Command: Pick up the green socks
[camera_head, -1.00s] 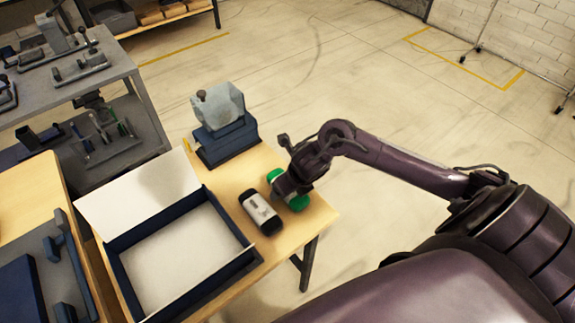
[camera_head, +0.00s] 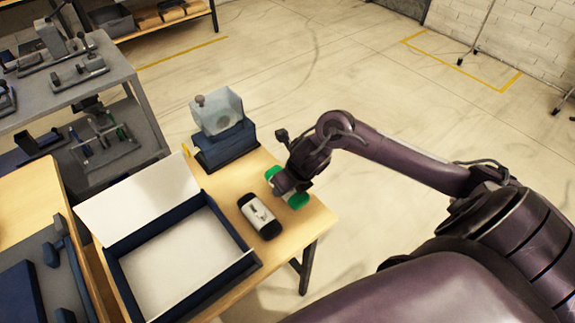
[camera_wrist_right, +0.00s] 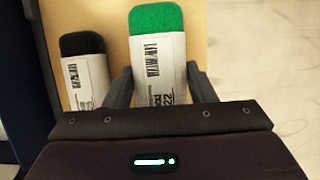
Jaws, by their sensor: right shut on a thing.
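The green socks (camera_head: 298,201) are a rolled bundle with green ends and a white label band at the right end of the wooden table. My right gripper (camera_head: 287,184) is over them and hides their middle in the head view. In the right wrist view the green socks (camera_wrist_right: 157,50) lie between the two fingers of my right gripper (camera_wrist_right: 161,88), which is shut on them. I cannot tell whether the socks are clear of the table. My left gripper is not in view.
Black socks (camera_head: 260,215) with a white label lie just left of the green ones. An open dark blue box (camera_head: 234,275) with a white lid stands further left. A blue stand with a clear bin (camera_head: 222,142) is behind. The table's right edge is close.

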